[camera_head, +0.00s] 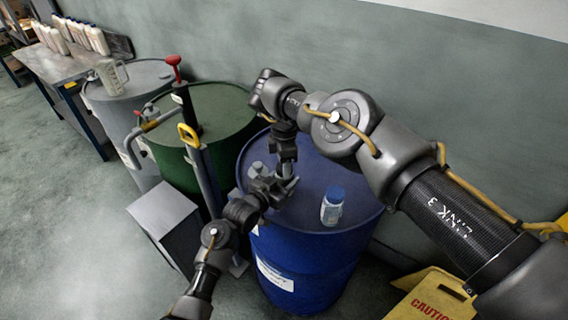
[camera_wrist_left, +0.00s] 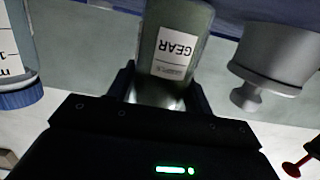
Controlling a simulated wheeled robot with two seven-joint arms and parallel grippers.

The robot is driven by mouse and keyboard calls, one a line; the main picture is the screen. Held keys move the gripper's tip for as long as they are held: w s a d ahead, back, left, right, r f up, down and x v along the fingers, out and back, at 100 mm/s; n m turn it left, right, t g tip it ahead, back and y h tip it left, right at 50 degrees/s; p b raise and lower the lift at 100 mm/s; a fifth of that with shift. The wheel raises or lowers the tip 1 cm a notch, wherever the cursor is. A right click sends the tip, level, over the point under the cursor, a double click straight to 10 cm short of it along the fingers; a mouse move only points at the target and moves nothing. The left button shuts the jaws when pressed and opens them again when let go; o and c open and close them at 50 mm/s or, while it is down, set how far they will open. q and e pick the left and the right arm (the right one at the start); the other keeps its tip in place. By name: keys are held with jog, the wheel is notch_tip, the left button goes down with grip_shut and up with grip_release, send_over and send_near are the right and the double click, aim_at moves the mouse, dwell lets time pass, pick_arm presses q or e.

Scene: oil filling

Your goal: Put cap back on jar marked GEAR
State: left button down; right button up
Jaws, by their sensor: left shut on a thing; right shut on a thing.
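The GEAR jar (camera_wrist_left: 175,42) is a grey-green bottle with a white label, seen upside down in the left wrist view. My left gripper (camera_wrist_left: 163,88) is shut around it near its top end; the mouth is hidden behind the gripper. In the head view my left gripper (camera_head: 283,186) is over the blue drum, and the jar is hidden there by the arms. My right gripper (camera_head: 285,168) points down just above the left one. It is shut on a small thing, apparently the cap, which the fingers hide. I cannot tell whether it touches the jar.
A clear jar with a blue cap (camera_head: 332,206) stands on the blue drum (camera_head: 305,250), right of the grippers. A grey knobbed thing (camera_head: 258,170) is at left. A green drum (camera_head: 225,105) with a hand pump (camera_head: 190,135) and a yellow caution sign (camera_head: 432,296) are nearby.

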jog(key=shift+o, duration=0.2)
jog(key=m, duration=0.4)
jog(key=shift+w, duration=0.1)
jog(key=o, duration=1.1)
jog(key=shift+o, duration=0.2)
jog(key=shift+r, duration=0.1)
notch_tip(320, 180, up, 12)
pick_arm(q)
jog(key=c, duration=0.5)
grip_release()
